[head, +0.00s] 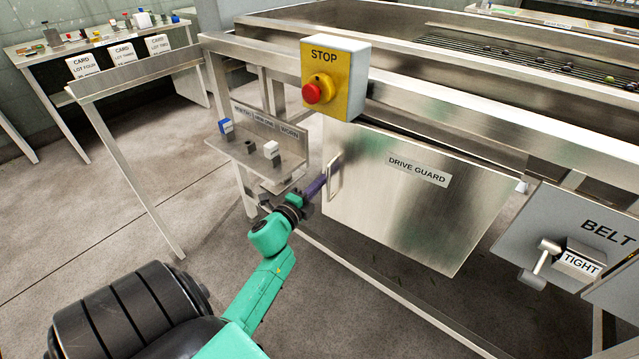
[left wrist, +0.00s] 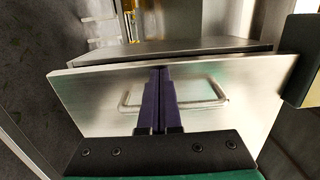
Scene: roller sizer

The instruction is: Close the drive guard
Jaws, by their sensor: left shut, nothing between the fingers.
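The drive guard (head: 410,205) is a flat metal panel with a "DRIVE GUARD" label, below the machine's top rail. A dark gap shows along its upper edge, between panel and frame. Its bar handle (head: 334,180) is near the panel's left edge; the handle also shows in the left wrist view (left wrist: 216,100). My left gripper (head: 331,172) has its purple fingers together at the handle. In the left wrist view the shut fingers (left wrist: 161,72) cross in front of the handle's middle and reach toward the panel's edge; I cannot tell whether they touch it. My right gripper is not in view.
A yellow STOP box (head: 345,80) with a red button is on the rail above the guard. A small shelf (head: 285,165) with little blocks is left of it. A BELT box (head: 560,215) with a lever is at right. The floor at left is clear.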

